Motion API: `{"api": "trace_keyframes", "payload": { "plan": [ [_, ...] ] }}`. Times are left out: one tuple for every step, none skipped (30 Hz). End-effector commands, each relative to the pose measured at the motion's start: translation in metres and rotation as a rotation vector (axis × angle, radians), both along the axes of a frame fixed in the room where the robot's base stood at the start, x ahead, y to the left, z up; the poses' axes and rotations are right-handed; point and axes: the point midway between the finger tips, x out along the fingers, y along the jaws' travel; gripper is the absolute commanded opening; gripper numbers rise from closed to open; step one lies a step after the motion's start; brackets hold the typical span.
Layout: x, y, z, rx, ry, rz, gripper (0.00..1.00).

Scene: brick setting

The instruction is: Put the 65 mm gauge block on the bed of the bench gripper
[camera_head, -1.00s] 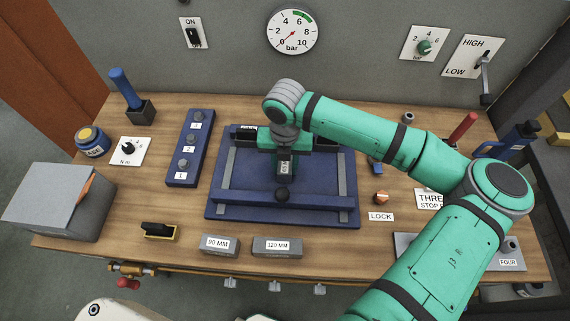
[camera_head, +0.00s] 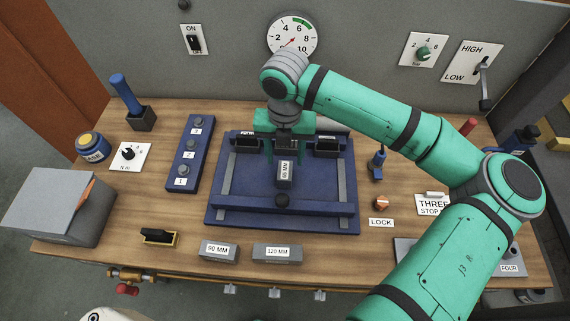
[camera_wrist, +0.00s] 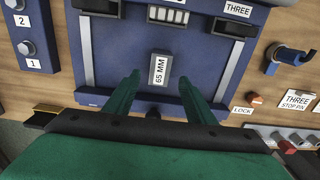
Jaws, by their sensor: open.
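The 65 mm gauge block (camera_head: 284,173) is a small grey block with a white "65 MM" label. It sits on the blue bed of the bench gripper (camera_head: 255,190), between the two grey rails. It also shows in the wrist view (camera_wrist: 159,70). My gripper (camera_head: 286,154) is open and empty, behind and above the block in the head view. In the wrist view its green fingers (camera_wrist: 160,85) are spread to either side of the block, apart from it. The black jaws of the bench gripper stand at the bed's back, left and right.
The 90 mm block (camera_head: 219,251) and 120 mm block (camera_head: 278,252) lie in front of the bed. A blue button strip (camera_head: 190,150) is to the left. A blue pin (camera_head: 377,164) and LOCK knob (camera_head: 382,203) are to the right. A black knob (camera_head: 282,201) stands at the bed's front.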

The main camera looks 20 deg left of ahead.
Motion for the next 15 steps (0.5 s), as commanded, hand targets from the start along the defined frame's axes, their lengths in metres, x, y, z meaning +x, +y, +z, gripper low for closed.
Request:
{"api": "trace_keyframes", "payload": {
  "plan": [
    [0.0,0.001,0.009,0.002,-0.002,0.0,0.5],
    [0.0,0.0,0.014,0.002,-0.002,0.0,0.5],
    [0.0,0.0,0.019,0.001,-0.002,0.0,0.5],
    [0.0,0.0,0.023,0.0,-0.001,0.0,0.5],
    [0.0,0.0,0.026,0.001,-0.001,-0.001,0.5],
    [0.001,0.0,0.03,0.002,-0.002,-0.001,0.5],
    [0.001,0.0,0.032,0.0,-0.001,-0.001,0.5],
    [0.0,0.0,0.034,-0.001,-0.001,-0.001,0.5],
    [0.0,0.0,0.036,-0.001,-0.001,-0.001,0.5],
    [0.0,0.0,0.037,-0.001,0.0,-0.001,0.5],
    [0.0,0.0,0.037,0.0,0.0,-0.001,0.5],
    [0.0,0.0,0.038,0.0,0.0,-0.001,0.5],
    [0.0,0.0,0.038,0.0,0.0,-0.001,0.5],
    [0.0,0.0,0.038,0.0,0.0,-0.001,0.5],
    [0.0,0.0,0.038,0.0,0.0,-0.001,0.5]
  ]
}}
